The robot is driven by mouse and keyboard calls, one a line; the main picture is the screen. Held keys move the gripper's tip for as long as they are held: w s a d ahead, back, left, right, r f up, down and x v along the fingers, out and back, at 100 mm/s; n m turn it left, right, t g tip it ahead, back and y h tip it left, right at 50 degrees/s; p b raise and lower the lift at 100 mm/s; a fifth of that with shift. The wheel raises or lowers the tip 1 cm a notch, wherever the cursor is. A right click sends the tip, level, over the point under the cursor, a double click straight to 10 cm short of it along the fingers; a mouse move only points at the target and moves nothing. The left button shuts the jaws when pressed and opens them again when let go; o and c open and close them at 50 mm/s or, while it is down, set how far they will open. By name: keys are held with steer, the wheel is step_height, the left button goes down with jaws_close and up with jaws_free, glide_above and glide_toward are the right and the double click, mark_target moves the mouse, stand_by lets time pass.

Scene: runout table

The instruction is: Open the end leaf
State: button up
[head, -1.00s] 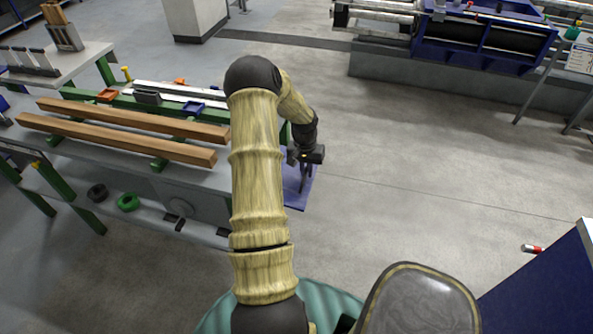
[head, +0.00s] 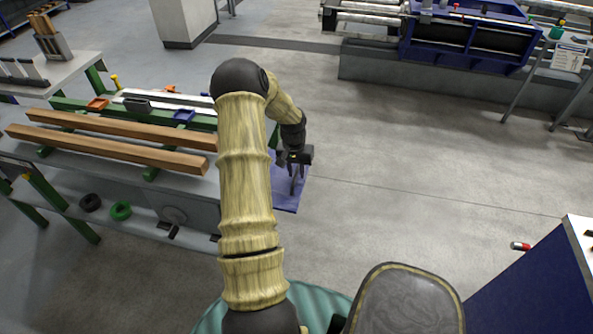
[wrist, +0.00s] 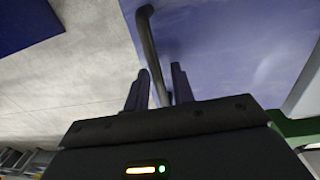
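The end leaf (head: 286,199) is a blue-violet panel at the right end of the runout table (head: 196,183); my arm hides part of it, and I cannot tell its angle. It fills much of the upper wrist view (wrist: 235,50). A dark bar handle (wrist: 149,42) stands off its face. My gripper (head: 294,168) is at the leaf, with the handle between its two fingers (wrist: 160,80) in the wrist view. A strip of blue shows between the handle and the right finger, so the fingers look open around the bar; contact on the left side is unclear.
Two long wooden beams (head: 120,150) lie on the green-framed table. A green ring (head: 121,211) and a black ring (head: 90,202) lie on its lower shelf. Open floor (head: 420,170) lies right of the leaf. A blue cabinet (head: 540,285) stands at the lower right.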

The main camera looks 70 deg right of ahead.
step_height(320, 180, up, 17)
steer(key=w, duration=0.1)
steer(key=shift+r+b, duration=0.2)
steer(key=shift+b, duration=0.2)
stand_by(0.7)
steer(key=w+a+r+n+t+p, duration=0.15)
steer(key=w+a+n, duration=0.25)
steer(key=w+a, duration=0.6)
steer(key=w+a+r+n+p, duration=0.1)
steer(key=w+a+r+n, duration=0.15)
steer(key=w+a, duration=0.7)
steer(key=s+a+n+p, duration=0.1)
steer(key=s+a+n, duration=0.1)
steer(key=a, duration=0.8)
steer(key=s+a+r+n+t+p, duration=0.1)
steer(key=s+a+n, duration=0.2)
steer(key=a, duration=0.8)
steer(key=s+a+n+t, duration=0.1)
steer(key=a+n, duration=0.3)
steer(key=a, duration=0.6)
steer(key=shift+s+a+r+n+p, duration=0.15)
steer(key=shift+s+r+n+p, duration=0.25)
steer(key=shift+s, duration=0.3)
